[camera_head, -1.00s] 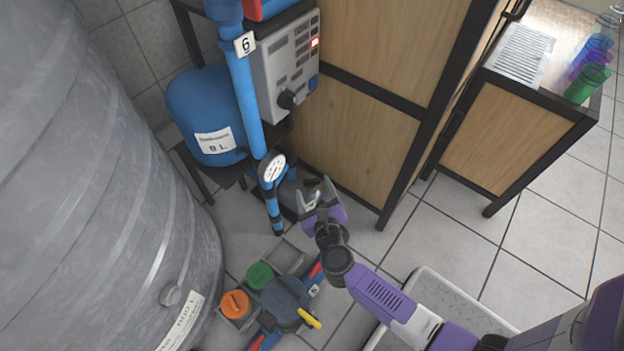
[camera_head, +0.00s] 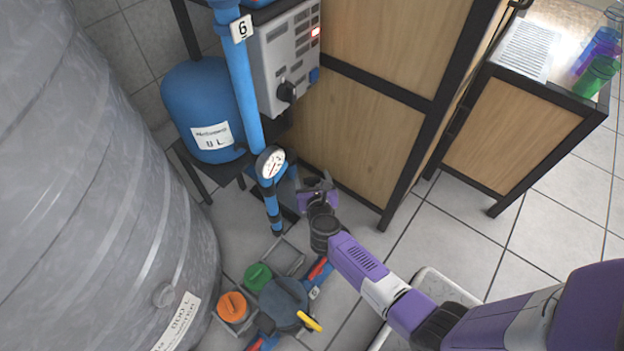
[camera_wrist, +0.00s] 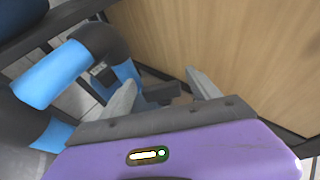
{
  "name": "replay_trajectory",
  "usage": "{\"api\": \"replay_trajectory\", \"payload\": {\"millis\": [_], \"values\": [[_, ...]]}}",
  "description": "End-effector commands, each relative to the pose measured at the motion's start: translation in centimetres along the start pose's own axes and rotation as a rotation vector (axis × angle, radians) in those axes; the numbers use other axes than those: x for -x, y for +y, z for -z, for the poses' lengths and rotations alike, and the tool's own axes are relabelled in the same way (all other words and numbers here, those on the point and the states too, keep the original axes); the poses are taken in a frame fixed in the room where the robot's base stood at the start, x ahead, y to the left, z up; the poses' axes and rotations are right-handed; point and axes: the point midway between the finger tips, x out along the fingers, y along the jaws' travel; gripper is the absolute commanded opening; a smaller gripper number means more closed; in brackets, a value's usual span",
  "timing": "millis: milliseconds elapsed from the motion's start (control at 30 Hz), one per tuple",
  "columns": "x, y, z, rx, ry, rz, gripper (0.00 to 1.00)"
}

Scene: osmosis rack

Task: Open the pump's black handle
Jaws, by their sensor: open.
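My gripper (camera_head: 318,188) is low beside the wooden cabinet, to the right of the blue pipe with the white gauge (camera_head: 271,164). In the wrist view my gripper (camera_wrist: 160,84) has its two grey fingers spread apart. A dark, blocky piece (camera_wrist: 160,92), which looks like the black handle, shows between and beyond the fingers. I cannot tell whether they touch it. In the head view my gripper and wrist cover most of that spot. The pump body is mostly hidden, so its exact form is unclear.
A blue pipe with black elbows (camera_wrist: 60,80) is close on the left in the wrist view. The wooden cabinet (camera_head: 350,130) stands close on the right. A large grey tank (camera_head: 90,200) fills the left. Floor valves with an orange cap (camera_head: 232,306) and a yellow lever (camera_head: 309,321) lie in front.

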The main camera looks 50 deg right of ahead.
Motion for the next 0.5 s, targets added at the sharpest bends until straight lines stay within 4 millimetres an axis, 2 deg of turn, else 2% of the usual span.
{"api": "replay_trajectory", "payload": {"millis": [200,267,500], "values": [[-0.04,0.01,-0.05,0.001,0.000,0.000,0.71],[-0.03,0.02,-0.05,0.001,0.000,-0.001,0.61],[-0.02,0.02,-0.05,0.001,0.000,-0.001,0.14]]}}
